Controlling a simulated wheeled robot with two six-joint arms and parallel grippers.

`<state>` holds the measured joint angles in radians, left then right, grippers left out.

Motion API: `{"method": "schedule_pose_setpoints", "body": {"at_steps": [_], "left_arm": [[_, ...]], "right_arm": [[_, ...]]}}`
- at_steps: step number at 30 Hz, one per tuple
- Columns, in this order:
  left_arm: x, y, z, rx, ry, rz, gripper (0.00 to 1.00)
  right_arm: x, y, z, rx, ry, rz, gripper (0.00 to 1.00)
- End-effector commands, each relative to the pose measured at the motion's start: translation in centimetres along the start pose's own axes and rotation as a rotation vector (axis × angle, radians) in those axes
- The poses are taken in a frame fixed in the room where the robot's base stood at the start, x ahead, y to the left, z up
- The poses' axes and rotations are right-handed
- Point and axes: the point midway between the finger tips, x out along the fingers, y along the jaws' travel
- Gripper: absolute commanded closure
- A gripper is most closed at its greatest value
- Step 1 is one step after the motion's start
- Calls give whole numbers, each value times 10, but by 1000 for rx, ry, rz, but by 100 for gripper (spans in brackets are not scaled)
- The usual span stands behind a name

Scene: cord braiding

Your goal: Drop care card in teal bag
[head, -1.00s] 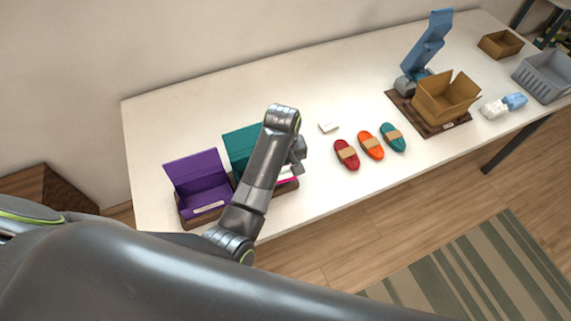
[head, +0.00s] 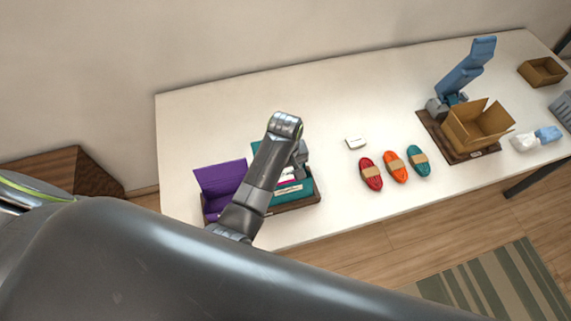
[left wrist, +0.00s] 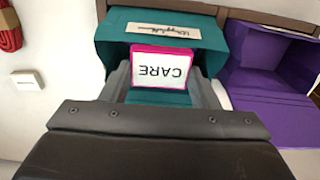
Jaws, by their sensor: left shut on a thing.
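My left gripper (left wrist: 165,88) is shut on the care card (left wrist: 160,70), a white card with a pink edge that reads CARE upside down in the left wrist view. The teal bag (left wrist: 215,55) lies right behind and around the card there, with a pale label (left wrist: 163,30) on its front panel. In the head view the left gripper (head: 296,176) is over the teal bag (head: 302,191), partly hidden by the arm. White and pink show at the bag's opening. How deep the card sits in it I cannot tell. The right gripper is not in view.
A purple bag (head: 218,177) stands beside the teal one. A small white block (head: 356,143) and red (head: 371,174), orange (head: 396,167) and teal (head: 418,161) cord bundles lie to the right. Farther right is an open cardboard box (head: 474,134). The back of the table is clear.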

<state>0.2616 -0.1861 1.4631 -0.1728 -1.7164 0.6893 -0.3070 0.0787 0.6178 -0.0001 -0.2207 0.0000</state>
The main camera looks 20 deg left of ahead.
Motion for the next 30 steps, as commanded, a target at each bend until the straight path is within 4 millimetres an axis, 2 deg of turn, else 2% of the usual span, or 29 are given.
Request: {"method": "schedule_pose_setpoints", "body": {"at_steps": [6, 14, 15, 20, 30], "left_arm": [[11, 0, 0, -1, 0, -1, 66], [12, 0, 0, 0, 0, -1, 66], [12, 0, 0, 0, 0, -1, 42], [12, 0, 0, 0, 0, -1, 21], [9, 2, -1, 1, 1, 0, 19]], "right_arm": [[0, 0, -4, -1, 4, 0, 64], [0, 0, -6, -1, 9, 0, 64], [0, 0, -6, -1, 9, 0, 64], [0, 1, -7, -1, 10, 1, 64], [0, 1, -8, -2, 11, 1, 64]]}}
